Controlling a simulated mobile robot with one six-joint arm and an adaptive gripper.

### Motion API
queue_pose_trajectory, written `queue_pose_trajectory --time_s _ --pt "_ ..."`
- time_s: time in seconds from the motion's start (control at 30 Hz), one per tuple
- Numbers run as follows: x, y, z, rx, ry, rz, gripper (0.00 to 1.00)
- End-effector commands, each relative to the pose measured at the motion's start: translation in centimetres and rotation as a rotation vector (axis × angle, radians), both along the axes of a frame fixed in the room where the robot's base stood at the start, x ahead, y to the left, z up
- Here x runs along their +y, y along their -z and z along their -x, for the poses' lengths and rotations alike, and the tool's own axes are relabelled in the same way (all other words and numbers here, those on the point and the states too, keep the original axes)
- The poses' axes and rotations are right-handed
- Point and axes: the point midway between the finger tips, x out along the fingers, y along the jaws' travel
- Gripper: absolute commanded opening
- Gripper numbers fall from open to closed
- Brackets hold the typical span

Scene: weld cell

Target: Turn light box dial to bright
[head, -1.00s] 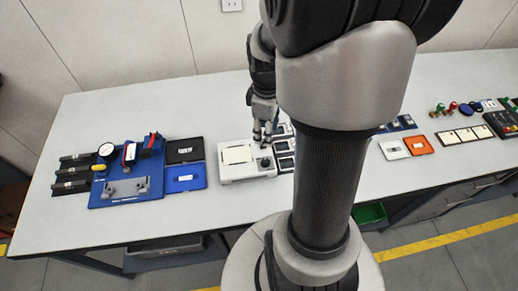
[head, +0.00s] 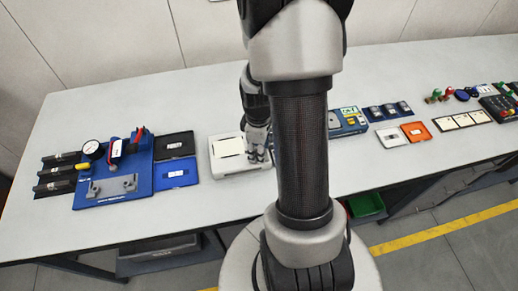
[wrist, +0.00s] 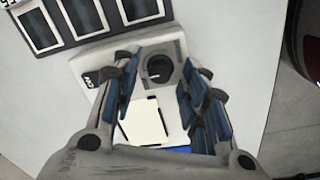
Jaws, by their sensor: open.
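The light box (head: 228,165) is a white case with a pale square panel (head: 228,147), standing on the bench left of my arm. In the head view, my gripper (head: 258,157) is over the right end of the light box and hides the dial.
A blue fixture with a gauge (head: 112,175) and black and blue trays (head: 175,173) stand left of the light box. A framed black panel (wrist: 85,18) lies beside it. White and orange trays (head: 415,131) are farther right. The bench front is clear.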

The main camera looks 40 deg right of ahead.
Motion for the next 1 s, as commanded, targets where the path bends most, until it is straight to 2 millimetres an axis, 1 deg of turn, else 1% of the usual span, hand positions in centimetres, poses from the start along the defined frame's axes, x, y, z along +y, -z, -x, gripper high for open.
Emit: queue_pose_trajectory --time_s 0.17,0.77,1.0 --pt "0.00 -0.04 0.00 0.000 0.000 0.000 0.40" --pt "0.00 -0.06 0.00 0.000 0.000 0.000 0.00" --pt "0.00 -0.06 0.00 0.001 0.007 0.000 0.00"
